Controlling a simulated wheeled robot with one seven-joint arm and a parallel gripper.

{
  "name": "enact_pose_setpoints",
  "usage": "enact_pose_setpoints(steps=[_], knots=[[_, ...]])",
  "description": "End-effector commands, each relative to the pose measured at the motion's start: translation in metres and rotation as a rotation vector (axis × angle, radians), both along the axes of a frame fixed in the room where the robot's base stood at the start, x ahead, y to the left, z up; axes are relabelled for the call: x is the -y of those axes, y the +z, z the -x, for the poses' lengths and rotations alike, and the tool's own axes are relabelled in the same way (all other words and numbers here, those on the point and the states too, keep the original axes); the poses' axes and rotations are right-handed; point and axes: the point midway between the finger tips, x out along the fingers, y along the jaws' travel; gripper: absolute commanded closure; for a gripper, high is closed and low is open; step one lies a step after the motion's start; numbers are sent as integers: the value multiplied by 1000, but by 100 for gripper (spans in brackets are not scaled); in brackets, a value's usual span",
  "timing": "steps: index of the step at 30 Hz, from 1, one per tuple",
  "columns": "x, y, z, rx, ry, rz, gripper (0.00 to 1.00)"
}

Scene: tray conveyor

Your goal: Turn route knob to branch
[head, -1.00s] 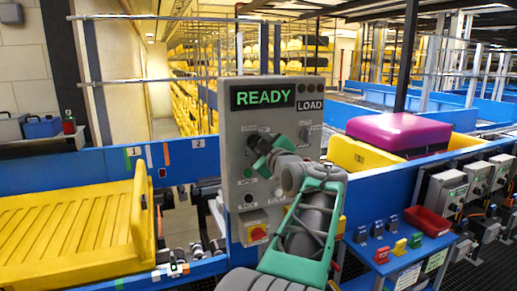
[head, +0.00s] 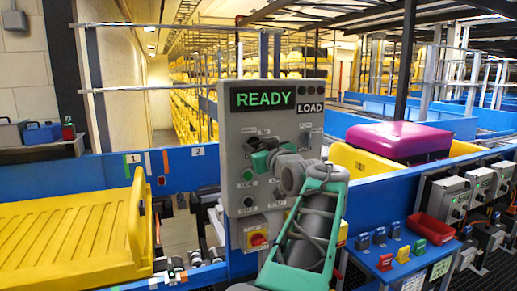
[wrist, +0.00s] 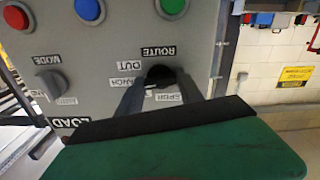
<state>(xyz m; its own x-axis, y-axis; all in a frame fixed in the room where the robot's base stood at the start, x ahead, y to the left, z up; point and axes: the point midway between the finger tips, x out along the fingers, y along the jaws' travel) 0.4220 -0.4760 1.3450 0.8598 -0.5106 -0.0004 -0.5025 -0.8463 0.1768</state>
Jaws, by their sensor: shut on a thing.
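The route knob (wrist: 160,76) is a black knob on the grey control panel (wrist: 105,45), under an upside-down ROUTE label in the wrist view. My gripper (wrist: 158,88) has its two dark fingers on either side of the knob and is shut on it. Labels reading OUT, a partly covered BRANCH and another partly hidden word surround the knob. I cannot tell which label the knob points at. In the head view my gripper (head: 262,158) is against the left part of the panel (head: 234,130) and hides most of the knob.
The panel's screen (head: 263,96) reads READY, beside a LOAD label. A mode knob (wrist: 50,83) and coloured buttons share the panel. A red-and-yellow switch (head: 257,239) is below. A yellow tray (head: 75,235) lies left; a magenta case (head: 400,140) sits in another tray right.

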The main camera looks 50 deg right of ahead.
Motion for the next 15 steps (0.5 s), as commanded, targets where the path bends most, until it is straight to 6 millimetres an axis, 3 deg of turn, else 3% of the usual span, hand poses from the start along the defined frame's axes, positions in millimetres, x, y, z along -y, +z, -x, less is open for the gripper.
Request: enact_pose_setpoints(steps=[11, 12, 15], knots=[[0, 1, 0, 3, -2, -1, 97], [0, 2, 0, 3, -1, -1, 53], [0, 1, 0, 3, -1, -1, 45]])
